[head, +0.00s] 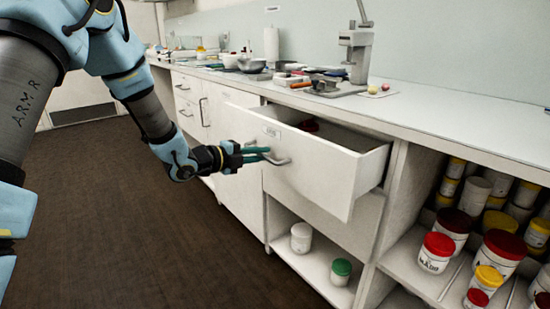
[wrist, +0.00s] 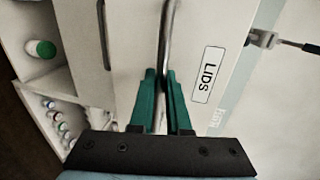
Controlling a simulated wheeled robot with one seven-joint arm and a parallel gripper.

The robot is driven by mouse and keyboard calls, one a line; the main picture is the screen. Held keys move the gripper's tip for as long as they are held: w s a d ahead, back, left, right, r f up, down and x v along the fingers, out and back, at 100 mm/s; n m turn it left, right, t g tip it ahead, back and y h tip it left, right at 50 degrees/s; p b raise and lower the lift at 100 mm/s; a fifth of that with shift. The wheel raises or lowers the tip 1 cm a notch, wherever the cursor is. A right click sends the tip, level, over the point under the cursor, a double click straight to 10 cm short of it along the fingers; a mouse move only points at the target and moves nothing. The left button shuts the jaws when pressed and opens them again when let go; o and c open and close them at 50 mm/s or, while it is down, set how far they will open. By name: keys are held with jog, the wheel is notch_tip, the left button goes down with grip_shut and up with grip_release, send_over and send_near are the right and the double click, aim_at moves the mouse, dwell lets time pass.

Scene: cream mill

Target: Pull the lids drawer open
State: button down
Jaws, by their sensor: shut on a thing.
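The lids drawer (head: 315,170) is a white drawer under the counter, and in the head view it stands pulled out from the cabinet. A few dark red things show inside it near the back. Its label reads LIDS in the wrist view (wrist: 208,75). The drawer's metal bar handle (head: 276,160) also shows in the wrist view (wrist: 166,45). My gripper (head: 262,153) has green fingers, which show in the wrist view (wrist: 165,80) closed around the handle. The drawer's far inside is partly hidden by its front.
The white counter (head: 440,105) above holds a grey press (head: 357,45), bowls and small tools. Open shelves at the right hold several jars, among them a red-lidded one (head: 436,253). A green-lidded jar (head: 341,272) stands below the drawer. The brown floor (head: 130,230) at the left is clear.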

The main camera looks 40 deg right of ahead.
jog(key=f+b+v, duration=0.3)
jog(key=v, duration=1.1)
jog(key=shift+a, duration=0.3)
jog(key=c, duration=0.9)
grip_release()
jog(key=v, duration=1)
jog(key=shift+a, duration=0.4)
jog(key=shift+w+r, duration=0.1)
jog(key=shift+w, duration=0.1)
